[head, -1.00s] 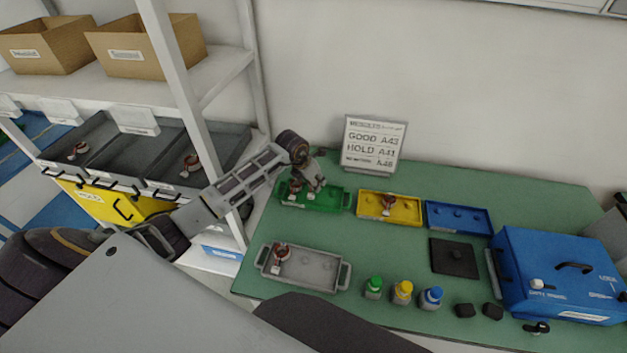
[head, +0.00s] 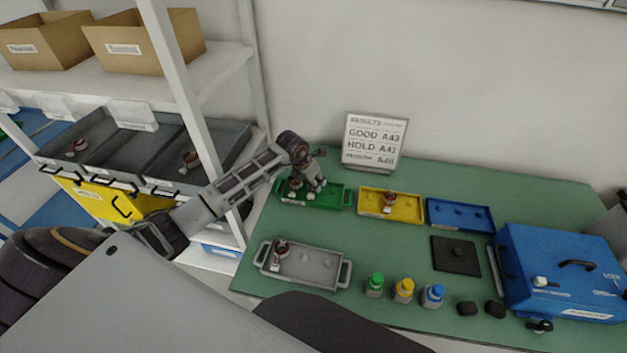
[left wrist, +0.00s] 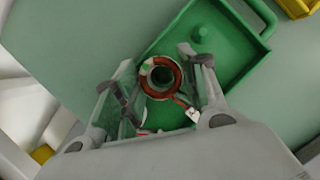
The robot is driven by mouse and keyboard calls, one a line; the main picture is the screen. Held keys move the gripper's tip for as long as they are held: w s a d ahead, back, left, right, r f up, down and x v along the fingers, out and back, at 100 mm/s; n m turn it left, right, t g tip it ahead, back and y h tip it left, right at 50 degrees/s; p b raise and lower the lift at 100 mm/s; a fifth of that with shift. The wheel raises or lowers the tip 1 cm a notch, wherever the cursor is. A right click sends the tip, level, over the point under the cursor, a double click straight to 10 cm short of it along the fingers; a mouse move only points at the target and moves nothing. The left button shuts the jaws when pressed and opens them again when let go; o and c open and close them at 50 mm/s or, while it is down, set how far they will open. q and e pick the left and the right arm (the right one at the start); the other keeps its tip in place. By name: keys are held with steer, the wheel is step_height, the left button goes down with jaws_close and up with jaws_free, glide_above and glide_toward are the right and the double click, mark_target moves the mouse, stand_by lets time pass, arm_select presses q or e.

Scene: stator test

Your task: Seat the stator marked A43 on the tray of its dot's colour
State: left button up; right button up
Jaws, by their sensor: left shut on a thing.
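My left gripper (head: 309,188) is over the left part of the green tray (head: 330,195). It is shut on a copper-wound stator (head: 295,184). In the left wrist view the stator (left wrist: 146,72), with a green mark on its rim and a white tag on a lead, sits between the fingertips (left wrist: 160,85). The green tray (left wrist: 228,75) lies beneath it, with a bare peg beside it. I cannot tell whether the stator rests on a peg. The stator's marking is not readable. My right gripper is not in view.
A results board (head: 374,142) reads GOOD A43. The yellow tray (head: 410,210) holds a stator (head: 388,199); the blue tray (head: 474,225) is empty. The grey tray (head: 318,270) holds another stator (head: 281,250). Bottles (head: 403,291) and a blue box (head: 550,250) stand nearby.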

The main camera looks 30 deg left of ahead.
arm_select(q)
steer(key=shift+f+b, duration=0.35)
steer(key=shift+f, duration=0.05)
stand_by(0.6)
steer(key=o, duration=0.9)
steer(key=shift+r, duration=0.1)
steer(key=shift+r+p, duration=1.4)
steer(key=shift+r, duration=0.9)
steer(key=shift+r, duration=0.1)
